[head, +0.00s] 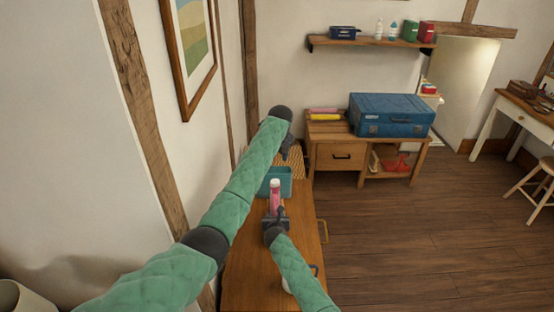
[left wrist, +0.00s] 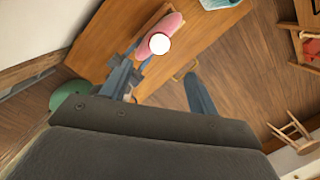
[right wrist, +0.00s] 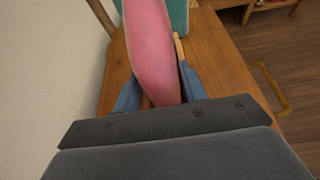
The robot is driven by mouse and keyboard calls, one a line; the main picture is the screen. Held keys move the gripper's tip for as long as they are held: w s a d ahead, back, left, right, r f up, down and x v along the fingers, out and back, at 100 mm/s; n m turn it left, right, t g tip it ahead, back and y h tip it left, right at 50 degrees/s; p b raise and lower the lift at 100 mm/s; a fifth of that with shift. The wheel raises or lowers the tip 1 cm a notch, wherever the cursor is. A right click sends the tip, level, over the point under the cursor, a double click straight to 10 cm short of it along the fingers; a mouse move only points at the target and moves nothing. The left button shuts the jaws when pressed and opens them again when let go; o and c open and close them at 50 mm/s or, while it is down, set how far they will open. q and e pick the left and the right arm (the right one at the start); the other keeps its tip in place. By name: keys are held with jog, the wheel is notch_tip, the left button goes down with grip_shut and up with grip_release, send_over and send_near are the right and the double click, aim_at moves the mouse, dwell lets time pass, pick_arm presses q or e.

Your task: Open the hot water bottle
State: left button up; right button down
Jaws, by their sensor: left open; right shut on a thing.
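The pink hot water bottle (head: 274,200) stands about upright over the wooden cabinet top, with its white cap (head: 275,182) on the upper end. My right gripper (head: 273,222) is shut on the bottle's lower part. In the right wrist view the pink body (right wrist: 151,45) rises between the two blue fingers (right wrist: 160,92). My left gripper (head: 289,150) is higher and farther back, apart from the bottle. In the left wrist view its fingers (left wrist: 160,82) are spread and empty, and the white cap (left wrist: 159,43) shows beyond them, facing the camera.
A teal bin (head: 262,184) stands on the cabinet top (head: 252,262) just behind the bottle. A wall with a framed picture (head: 191,45) is close on the left. A blue case (head: 392,114) sits on a far side table.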

aim_at(275, 181)
pick_arm(q)
jog(key=f, duration=0.4)
jog(key=w+f+m, duration=0.1)
jog(key=f, duration=0.3)
jog(key=f+m, duration=0.1)
jog(key=f, duration=0.3)
jog(key=shift+w+a, duration=0.35)
jog(key=c, duration=1.2)
